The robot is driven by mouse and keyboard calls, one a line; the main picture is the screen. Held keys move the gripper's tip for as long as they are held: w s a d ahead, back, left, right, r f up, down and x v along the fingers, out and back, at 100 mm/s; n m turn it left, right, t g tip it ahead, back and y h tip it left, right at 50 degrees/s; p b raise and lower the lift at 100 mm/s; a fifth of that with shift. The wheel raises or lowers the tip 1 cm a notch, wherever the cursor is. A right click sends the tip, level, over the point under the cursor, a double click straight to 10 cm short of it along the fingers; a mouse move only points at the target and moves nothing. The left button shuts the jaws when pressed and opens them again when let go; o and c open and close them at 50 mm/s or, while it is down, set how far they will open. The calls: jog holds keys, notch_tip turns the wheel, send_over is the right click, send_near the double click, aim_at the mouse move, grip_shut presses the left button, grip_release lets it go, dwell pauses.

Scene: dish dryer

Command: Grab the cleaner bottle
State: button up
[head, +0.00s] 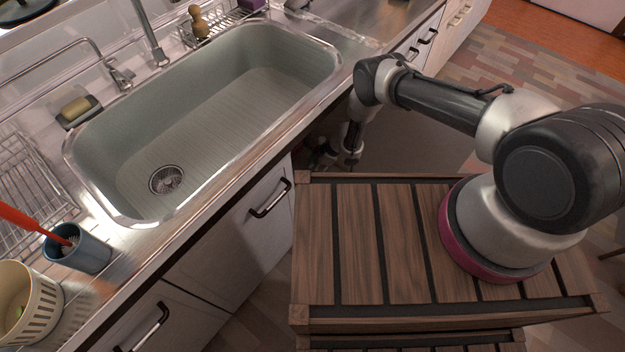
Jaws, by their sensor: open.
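I cannot make out a cleaner bottle for certain in the head view. My arm reaches from the right over the wooden slatted top and bends down beside the counter front. My gripper (338,160) is low, by a dark gap under the counter edge, just beyond the far left corner of the slatted top. It is open, but its fingers are small and dark here. What lies between or just beyond them is too dim to tell.
The sink (215,110) is empty. A blue cup (80,252) with a red-handled brush, a cream basket (25,305) and a wire rack (30,180) stand at left. Cabinet doors (230,240) with dark handles line the counter front. The slatted top (365,240) is clear left of my arm.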

grip_shut()
jog(key=shift+r, duration=0.1)
dwell(0.4)
